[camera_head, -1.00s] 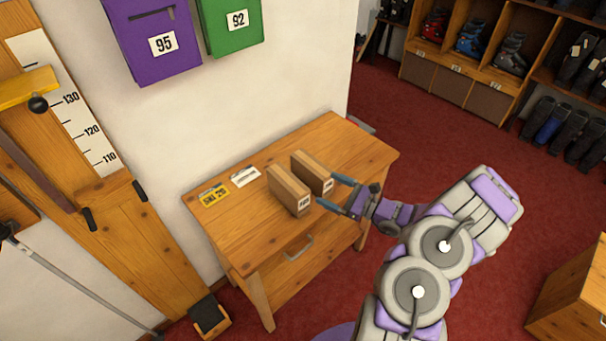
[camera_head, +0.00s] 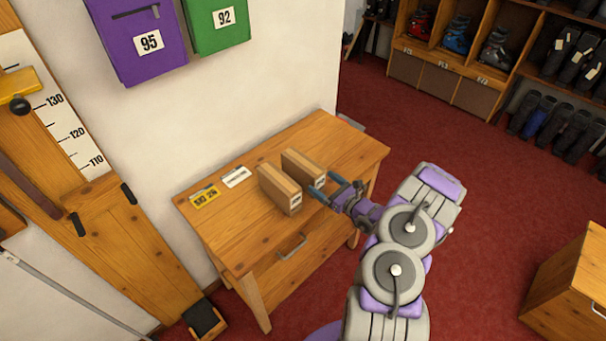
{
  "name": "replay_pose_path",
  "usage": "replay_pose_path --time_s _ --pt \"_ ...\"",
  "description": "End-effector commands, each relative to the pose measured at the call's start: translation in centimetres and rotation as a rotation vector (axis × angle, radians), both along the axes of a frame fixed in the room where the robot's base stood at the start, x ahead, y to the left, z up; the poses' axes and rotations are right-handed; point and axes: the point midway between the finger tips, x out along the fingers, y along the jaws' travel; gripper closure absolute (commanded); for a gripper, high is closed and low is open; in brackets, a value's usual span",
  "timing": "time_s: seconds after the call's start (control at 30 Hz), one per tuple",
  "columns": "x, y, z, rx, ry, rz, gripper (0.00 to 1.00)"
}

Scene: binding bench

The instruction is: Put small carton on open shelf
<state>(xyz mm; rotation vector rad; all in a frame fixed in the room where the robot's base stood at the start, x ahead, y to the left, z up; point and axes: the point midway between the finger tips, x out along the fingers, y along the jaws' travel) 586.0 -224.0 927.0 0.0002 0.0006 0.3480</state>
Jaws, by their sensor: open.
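Two brown cartons lie side by side on the wooden table. The left carton (camera_head: 279,189) looks slightly bigger than the right carton (camera_head: 302,166); both have a white label on the near end. My gripper (camera_head: 324,187) is open and empty at the near end of the right carton, with one finger toward each side of that end. I cannot tell whether the fingers touch it. Open wooden shelving (camera_head: 450,58) with boots in its compartments stands at the top right; I cannot tell whether it is the task's shelf.
The wooden table (camera_head: 350,150) has a drawer with a handle and bare room at its right and front. A yellow tag (camera_head: 205,196) and a white tag (camera_head: 236,177) lie left of the cartons. A wooden cabinet (camera_head: 575,285) stands at the lower right on red carpet.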

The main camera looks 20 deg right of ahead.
Motion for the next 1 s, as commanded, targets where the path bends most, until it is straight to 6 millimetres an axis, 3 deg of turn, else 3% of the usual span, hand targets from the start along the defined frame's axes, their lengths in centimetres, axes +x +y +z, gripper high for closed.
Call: replay_pose_path --time_s 0.1,0.37,0.7,1.0 --pt "1.4 0.6 -0.1 0.0 0.001 0.003 0.08" --pt "2.8 1.1 0.2 0.0 0.0 0.003 0.08" --pt "6.6 2.5 0.9 0.001 0.001 0.002 0.08" --pt "6.9 2.5 1.0 0.002 0.001 0.0 0.08"
